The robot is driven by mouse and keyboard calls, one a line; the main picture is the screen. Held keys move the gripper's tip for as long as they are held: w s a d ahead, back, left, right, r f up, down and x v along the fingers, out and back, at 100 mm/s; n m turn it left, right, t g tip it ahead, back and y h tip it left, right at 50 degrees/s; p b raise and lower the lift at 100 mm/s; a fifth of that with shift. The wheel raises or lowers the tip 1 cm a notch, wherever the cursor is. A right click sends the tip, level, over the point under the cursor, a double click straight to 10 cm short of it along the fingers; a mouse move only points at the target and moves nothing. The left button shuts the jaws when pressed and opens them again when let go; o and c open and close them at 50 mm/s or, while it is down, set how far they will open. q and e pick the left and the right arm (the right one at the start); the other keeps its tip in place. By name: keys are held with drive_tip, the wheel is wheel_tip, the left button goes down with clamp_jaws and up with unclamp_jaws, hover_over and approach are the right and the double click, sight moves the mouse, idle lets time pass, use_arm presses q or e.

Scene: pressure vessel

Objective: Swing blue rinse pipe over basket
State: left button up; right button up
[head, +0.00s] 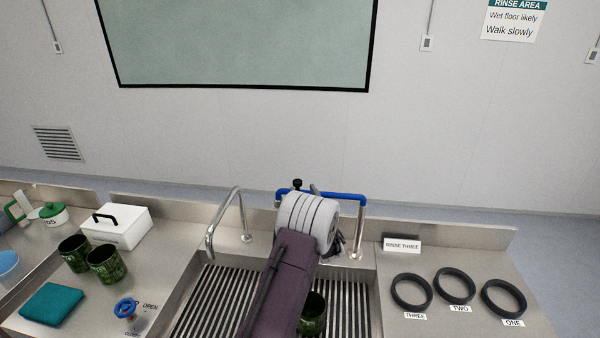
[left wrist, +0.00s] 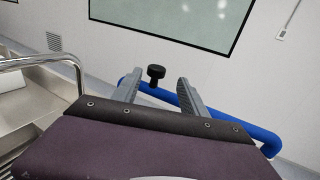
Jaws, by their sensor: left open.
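The blue rinse pipe (head: 346,195) runs across the back of the sink on a metal post. It also shows in the left wrist view (left wrist: 245,130), passing behind my fingers. A black knob (head: 297,184) stands up from the pipe near its left end. My left gripper (left wrist: 158,86) is open, its two grey fingers apart, with the knob (left wrist: 155,74) seen between them. I cannot tell whether the fingers touch the pipe. In the head view my wrist hides most of the fingers and part of the pipe. No basket is clearly seen. My right gripper is out of view.
A bent metal pipe (head: 225,212) stands left of my arm. A dark green cup (head: 313,316) stands on the slatted sink bed (head: 350,309). Black rings (head: 411,292) lie on the right counter. Green cups, a white box (head: 117,226) and a blue valve (head: 126,308) are left.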

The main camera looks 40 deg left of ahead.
sight(300, 183)
use_arm(q)
drive_tip(key=shift+s+a+r, duration=0.1)
drive_tip(key=shift+s+a, duration=0.1)
drive_tip(key=shift+a, duration=0.35)
drive_tip(key=shift+s+a, duration=0.15)
drive_tip(key=shift+a, duration=0.35)
drive_tip(key=w+a+p, duration=0.1)
drive_tip(key=w, duration=0.1)
drive_tip(key=w+a+p, duration=0.1)
drive_tip(key=w+p, duration=0.1)
drive_tip(key=shift+a+r, duration=0.2)
drive_tip(key=a, duration=0.1)
drive_tip(key=w+a, duration=0.1)
drive_tip(key=a+p, duration=0.1)
drive_tip(key=shift+w+a+f, duration=0.25)
drive_tip(key=shift+w+f, duration=0.05)
drive_tip(key=shift+w, duration=0.05)
drive_tip(key=shift+w+d, duration=0.15)
drive_tip(key=shift+d, duration=0.15)
drive_tip(key=shift+c, duration=0.6)
drive_tip(key=c, duration=0.5)
drive_tip(key=shift+a, duration=0.1)
clamp_jaws()
drive_tip(key=shift+r, duration=0.1)
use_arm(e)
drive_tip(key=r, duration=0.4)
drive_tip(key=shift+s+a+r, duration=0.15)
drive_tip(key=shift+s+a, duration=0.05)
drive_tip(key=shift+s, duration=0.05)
